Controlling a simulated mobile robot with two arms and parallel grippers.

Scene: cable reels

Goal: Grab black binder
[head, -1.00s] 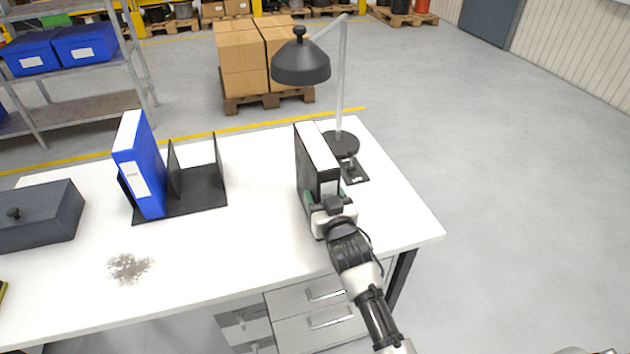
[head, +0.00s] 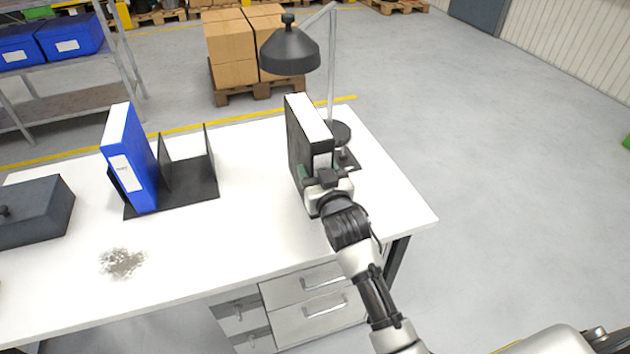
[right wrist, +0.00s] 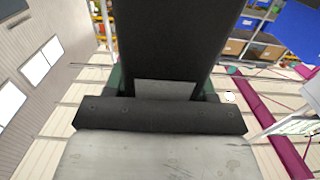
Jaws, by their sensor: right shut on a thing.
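The black binder (head: 297,148) stands upright near the right end of the white table, its white page edges facing up. My right gripper (head: 325,178) is shut on the near side of the binder. The binder seems to be held a little above the table top; its lower edge is partly hidden behind the gripper. In the right wrist view the binder (right wrist: 175,45) fills the upper middle, between the fingers. My left gripper is not in view.
A desk lamp (head: 290,52) stands just behind the binder. A blue binder (head: 130,160) leans in a black rack (head: 190,185) to the left. A dark box (head: 35,212) sits at the far left. The table (head: 240,240) between is clear, apart from a grey smudge (head: 122,263).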

